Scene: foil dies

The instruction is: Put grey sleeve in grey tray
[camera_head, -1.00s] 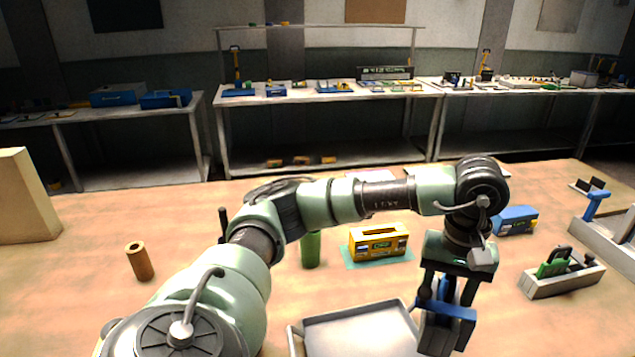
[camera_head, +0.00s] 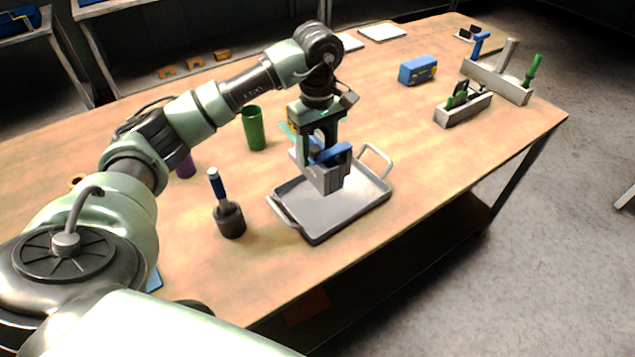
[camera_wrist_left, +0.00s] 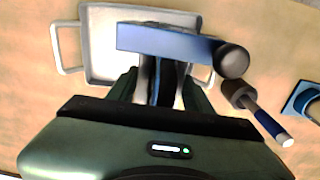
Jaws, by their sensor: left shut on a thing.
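The grey tray (camera_head: 368,198) is a shallow, light metal tray with looped handles, near the table's front edge. It also shows at the top of the left wrist view (camera_wrist_left: 100,18). My left gripper (camera_head: 326,162) is above the tray and shut. The tray's visible floor is bare. I cannot tell the exact gap between sleeve and tray. My right gripper is not in view.
A dark pot with a blue-handled tool (camera_head: 229,222) stands left of the tray. A green tube (camera_head: 254,130) stands behind it, a purple one (camera_head: 186,166) further left. A blue box (camera_head: 418,70) and tool racks (camera_head: 463,108) stand right. Table right of the tray is clear.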

